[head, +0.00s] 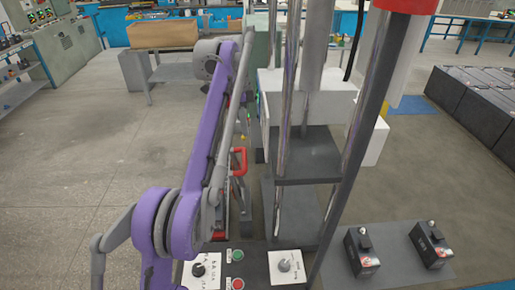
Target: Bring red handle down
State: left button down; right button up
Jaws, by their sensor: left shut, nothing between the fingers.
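The red handle (239,162) is a small upright loop in the middle of the head view, beside the metal column of the machine. My purple and grey left arm stands in front of it and to its left, and hides part of what lies around it. My left gripper (243,134) is small and partly hidden behind my arm. It appears just above the red handle, shut with nothing in it. I cannot tell whether it touches the handle. My right gripper is out of view.
A press-like machine with chrome posts and a dark shelf (308,155) stands right of the handle. Below is a panel with a knob (284,266) and red and green buttons. Two black batteries (361,251) stand at lower right. The floor at left is clear.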

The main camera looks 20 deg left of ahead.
pick_arm(q)
jog(key=shift+d, duration=0.15)
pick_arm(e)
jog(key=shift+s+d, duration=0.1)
pick_arm(q)
notch_tip(320, 180, down, 10)
jog(key=d+b, duration=0.1)
jog(key=b, duration=0.1)
jog(key=shift+w+b, duration=0.25)
jog(key=shift+b, duration=0.05)
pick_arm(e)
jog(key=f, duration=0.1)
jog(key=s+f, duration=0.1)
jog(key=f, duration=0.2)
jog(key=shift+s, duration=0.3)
pick_arm(q)
jog(key=shift+r, duration=0.1)
